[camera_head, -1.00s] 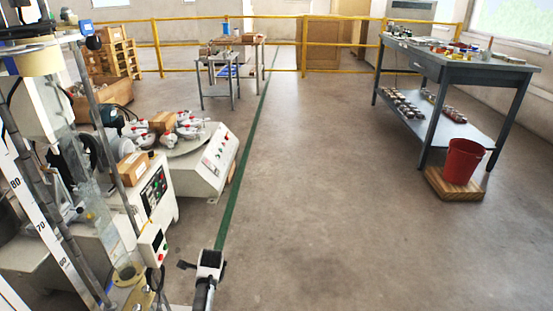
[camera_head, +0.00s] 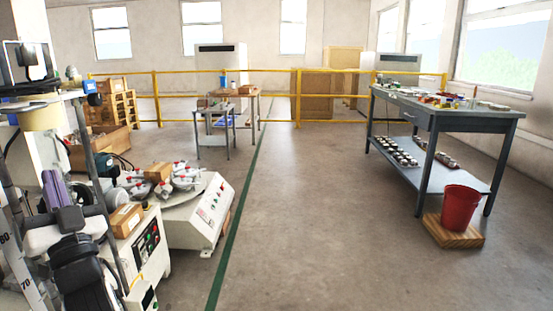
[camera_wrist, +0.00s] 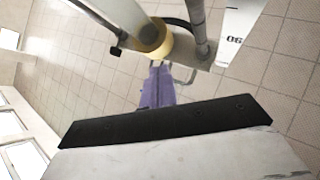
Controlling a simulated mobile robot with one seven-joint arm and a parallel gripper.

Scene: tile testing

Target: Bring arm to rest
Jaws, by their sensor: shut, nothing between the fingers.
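My gripper (camera_head: 51,178) is at the left of the head view, pointing up, with purple fingers and a dark and white wrist below. In the wrist view, the purple fingers (camera_wrist: 158,68) are together and nothing shows between them. My arm (camera_head: 80,265) is bent up at the lower left and overlaps the view of the machine with the posts. I cannot tell whether it touches anything there.
A post-framed machine (camera_head: 112,230) stands close at the left, beside a white machine (camera_head: 205,215) with a control panel. A dark worktable (camera_head: 460,119) and a red bucket (camera_head: 461,208) stand at the right. The middle floor (camera_head: 310,210) is clear.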

